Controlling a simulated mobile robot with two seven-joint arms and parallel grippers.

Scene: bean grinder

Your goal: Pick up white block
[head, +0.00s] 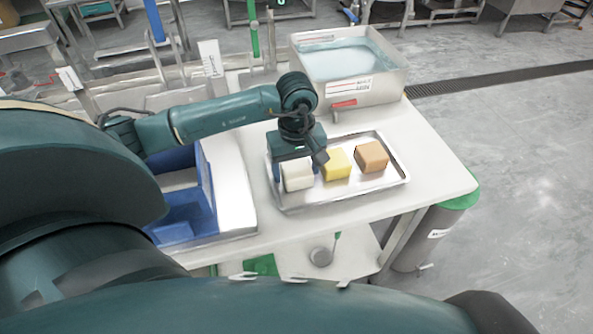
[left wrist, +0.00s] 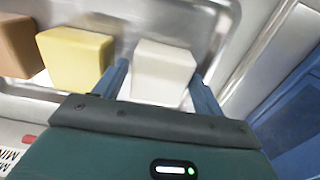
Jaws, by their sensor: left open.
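The white block (head: 298,176) lies at the left end of a metal tray (head: 340,197) on the white table. My left gripper (head: 298,168) is right above and around it, pointing down. In the left wrist view the white block (left wrist: 163,72) sits between the two open fingers of my left gripper (left wrist: 160,88). One finger is on each side of it, and I cannot tell whether they touch it. My right gripper is not in view.
A yellow block (head: 337,164) and a brown block (head: 372,156) sit on the same tray, to the right. The yellow block is close beside one finger. A water-filled metal basin (head: 350,75) stands behind. A blue container (head: 190,215) is at left.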

